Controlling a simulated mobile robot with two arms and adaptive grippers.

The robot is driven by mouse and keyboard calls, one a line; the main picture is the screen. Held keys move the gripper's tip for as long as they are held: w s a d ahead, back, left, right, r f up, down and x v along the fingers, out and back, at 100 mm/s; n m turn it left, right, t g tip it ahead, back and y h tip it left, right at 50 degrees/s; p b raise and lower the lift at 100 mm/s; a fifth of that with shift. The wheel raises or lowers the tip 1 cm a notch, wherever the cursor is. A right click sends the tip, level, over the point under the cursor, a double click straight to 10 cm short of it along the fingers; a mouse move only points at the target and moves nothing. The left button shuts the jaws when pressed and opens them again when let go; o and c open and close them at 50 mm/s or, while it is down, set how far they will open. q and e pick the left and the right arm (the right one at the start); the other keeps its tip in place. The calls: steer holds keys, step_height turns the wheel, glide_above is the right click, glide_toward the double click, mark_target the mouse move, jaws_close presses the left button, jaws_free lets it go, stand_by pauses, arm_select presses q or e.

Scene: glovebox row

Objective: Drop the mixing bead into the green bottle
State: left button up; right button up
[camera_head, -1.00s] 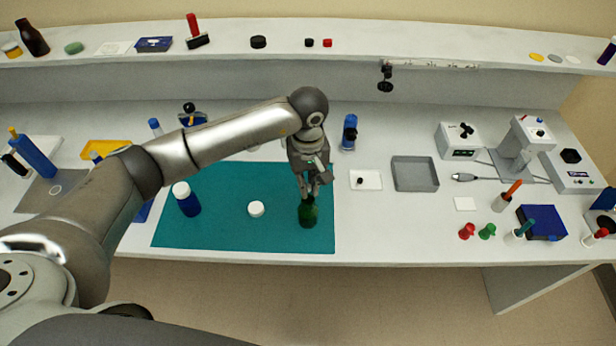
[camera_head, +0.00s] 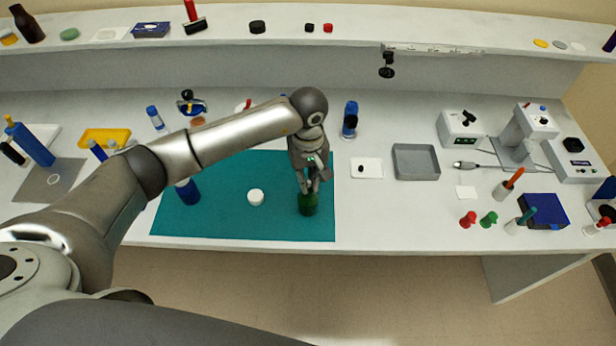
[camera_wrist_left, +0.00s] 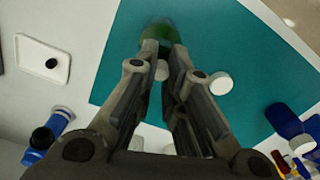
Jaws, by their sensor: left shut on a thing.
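The green bottle (camera_head: 308,206) stands near the right front part of the teal mat (camera_head: 232,224). My left gripper (camera_head: 311,188) is over its top with the fingers pointing down, shut on the bottle's upper part. In the left wrist view the green bottle (camera_wrist_left: 158,32) shows at the fingertips, and a small pale patch between the fingers is unclear. A small black bead (camera_head: 361,168) lies on a white tray (camera_head: 372,160) right of the mat. It also shows in the left wrist view (camera_wrist_left: 51,63). The bottle's mouth is hidden. My right gripper is out of view.
A white cap (camera_head: 256,197) lies on the mat left of the bottle. A blue bottle (camera_head: 188,192) stands at the mat's left. A grey tray (camera_head: 416,148) is right of the white tray. A blue-and-black bottle (camera_head: 349,120) stands behind.

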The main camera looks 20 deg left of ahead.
arm_select(q)
steer(key=o, duration=0.7)
step_height(320, 180, up, 12)
stand_by(0.6)
